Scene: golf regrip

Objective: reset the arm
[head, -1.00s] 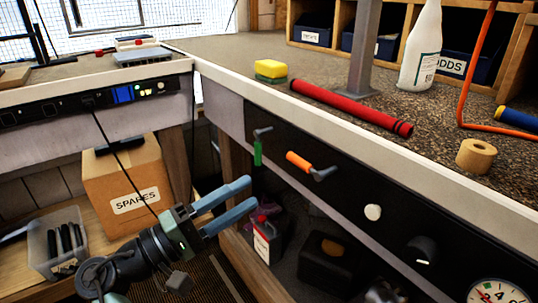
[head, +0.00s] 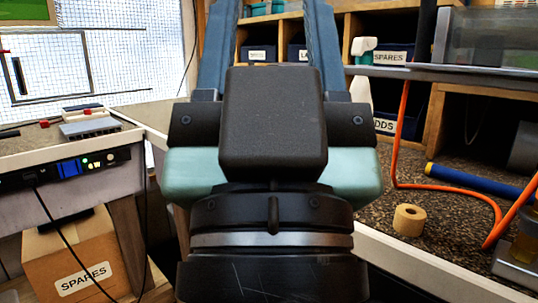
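My gripper (head: 266,22) is large and close in the middle of the head view, pointing upward. Its two blue fingers stand well apart, with background shelves showing between them. Their tips run out at the top edge, so the very ends are hidden. I see nothing held between the visible finger parts. The gripper's dark wrist fills the lower middle and hides much of the right bench behind it.
A tape roll (head: 409,220), a blue and yellow tube (head: 476,182) and an orange hose (head: 397,150) are on the right bench. A grey shelf (head: 450,73) overhangs it. A SPARES box (head: 65,250) stands under the left bench. A white bottle is partly hidden behind my gripper.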

